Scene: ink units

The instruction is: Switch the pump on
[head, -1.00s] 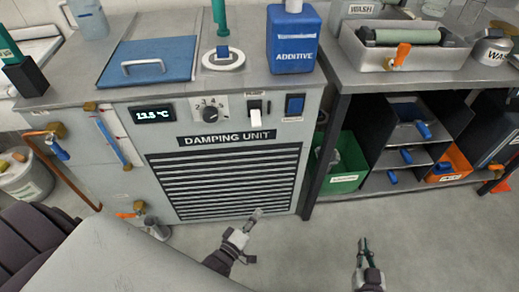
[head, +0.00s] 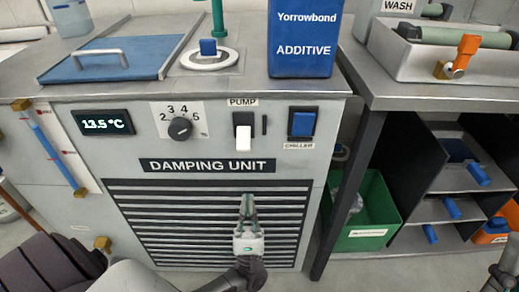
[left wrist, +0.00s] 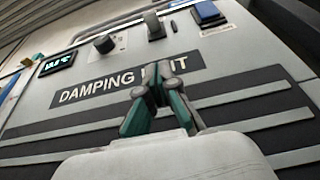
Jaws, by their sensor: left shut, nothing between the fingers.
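The pump switch (head: 243,137) is a white rocker in a black frame under the PUMP label, on the front panel of the damping unit (head: 60,165). Its white part shows at the lower half. It also shows in the left wrist view (left wrist: 153,27), at the top. My left gripper (head: 247,200) is shut and empty, in front of the black grille, below the switch and apart from it. In the left wrist view its fingers (left wrist: 162,75) point up toward the panel and cover part of the lettering.
A blue chiller switch (head: 302,123) sits right of the pump switch, a dial (head: 180,128) and temperature display (head: 103,122) left of it. A blue additive container (head: 303,45) stands on top. A green bin (head: 365,215) is under the bench at right.

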